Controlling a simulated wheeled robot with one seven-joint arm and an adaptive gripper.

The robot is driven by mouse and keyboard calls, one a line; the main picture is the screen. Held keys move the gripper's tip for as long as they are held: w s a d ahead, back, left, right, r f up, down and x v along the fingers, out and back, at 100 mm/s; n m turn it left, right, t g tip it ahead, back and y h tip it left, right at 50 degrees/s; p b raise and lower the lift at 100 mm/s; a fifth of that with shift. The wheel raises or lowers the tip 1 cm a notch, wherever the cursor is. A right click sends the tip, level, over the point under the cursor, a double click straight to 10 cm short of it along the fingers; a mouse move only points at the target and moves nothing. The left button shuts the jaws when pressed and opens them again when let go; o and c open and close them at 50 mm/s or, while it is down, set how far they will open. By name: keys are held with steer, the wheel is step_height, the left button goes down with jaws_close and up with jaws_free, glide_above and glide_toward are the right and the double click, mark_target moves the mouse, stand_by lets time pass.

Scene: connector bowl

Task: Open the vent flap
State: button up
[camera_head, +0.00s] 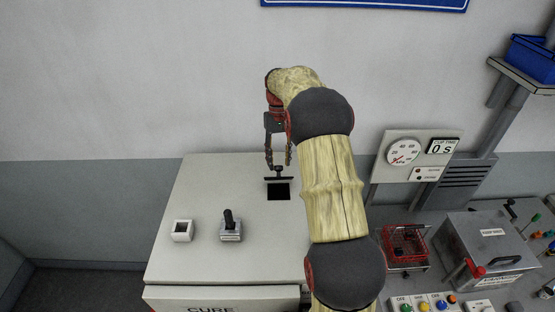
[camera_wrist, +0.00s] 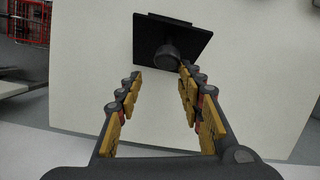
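The vent flap shows in the wrist view as a dark square plate (camera_wrist: 150,38) with a round dark knob (camera_wrist: 167,56). In the head view a dark bar and knob (camera_head: 279,178) stand at the back edge of a black square (camera_head: 278,192) on the white cabinet top. I cannot tell how far the flap is tilted. My gripper (camera_head: 278,162) points down over the knob, with its fingers apart. In the wrist view the fingertips (camera_wrist: 161,73) lie on either side of the knob's near end, with a gap visible. Nothing is held.
A joystick (camera_head: 230,228) and a small white square switch (camera_head: 182,230) are on the cabinet top (camera_head: 200,195) to the left. To the right are a gauge panel (camera_head: 415,158), a red basket (camera_head: 404,244) and a grey lidded box (camera_head: 490,250). The cabinet top around the flap is clear.

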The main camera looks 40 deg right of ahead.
steer(key=shift+o, duration=1)
steer(key=shift+r, duration=0.1)
steer(key=v, duration=1.2)
